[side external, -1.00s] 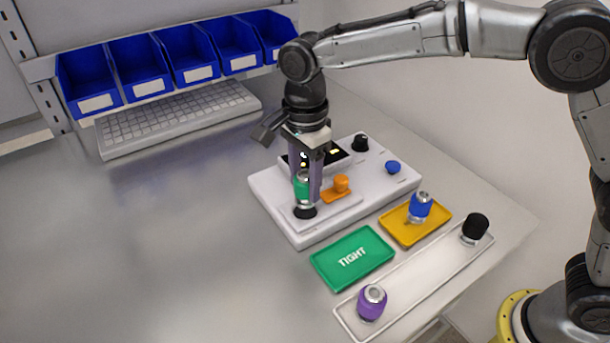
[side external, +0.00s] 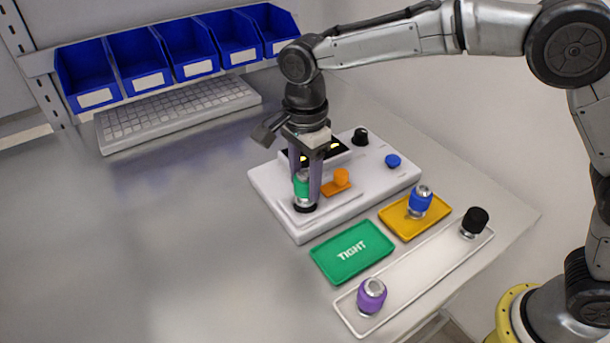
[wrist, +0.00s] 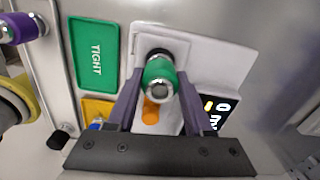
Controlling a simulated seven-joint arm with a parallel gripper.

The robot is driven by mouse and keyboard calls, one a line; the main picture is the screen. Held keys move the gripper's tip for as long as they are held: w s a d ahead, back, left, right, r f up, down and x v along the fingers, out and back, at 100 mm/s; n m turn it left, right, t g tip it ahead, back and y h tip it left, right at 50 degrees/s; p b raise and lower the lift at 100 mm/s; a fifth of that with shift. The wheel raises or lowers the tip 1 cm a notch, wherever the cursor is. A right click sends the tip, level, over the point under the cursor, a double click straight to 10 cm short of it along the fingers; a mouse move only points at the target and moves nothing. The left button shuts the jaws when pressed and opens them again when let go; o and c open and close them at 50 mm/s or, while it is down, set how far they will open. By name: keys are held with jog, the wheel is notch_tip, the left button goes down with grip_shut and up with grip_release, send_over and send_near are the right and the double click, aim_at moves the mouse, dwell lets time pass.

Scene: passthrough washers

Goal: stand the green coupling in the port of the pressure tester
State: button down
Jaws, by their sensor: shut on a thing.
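The green coupling (side external: 301,187) stands upright between the fingers of my gripper (side external: 308,190), which is shut on it. It is at the black port (side external: 305,208) of the white pressure tester (side external: 270,183). Its lower end meets the port; how deep it sits I cannot tell. In the wrist view the green coupling (wrist: 159,76) shows its silver top between my purple fingertips (wrist: 157,88), with the black port partly hidden behind it.
An orange lever (side external: 341,178), black knob (side external: 360,136) and blue button (side external: 393,160) are on the tester. A green TIGHT tray (side external: 325,262), a yellow tray (side external: 437,221) with a blue coupling (side external: 420,199), and a white tray (side external: 415,274) with purple (side external: 371,296) and black (side external: 474,221) couplings lie in front.

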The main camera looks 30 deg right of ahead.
jog(key=shift+f, duration=0.15)
jog(key=shift+f, duration=0.55)
dwell(0.6)
grip_release()
dwell(0.4)
jog(key=shift+r, duration=0.1)
jog(key=shift+r, duration=3.9)
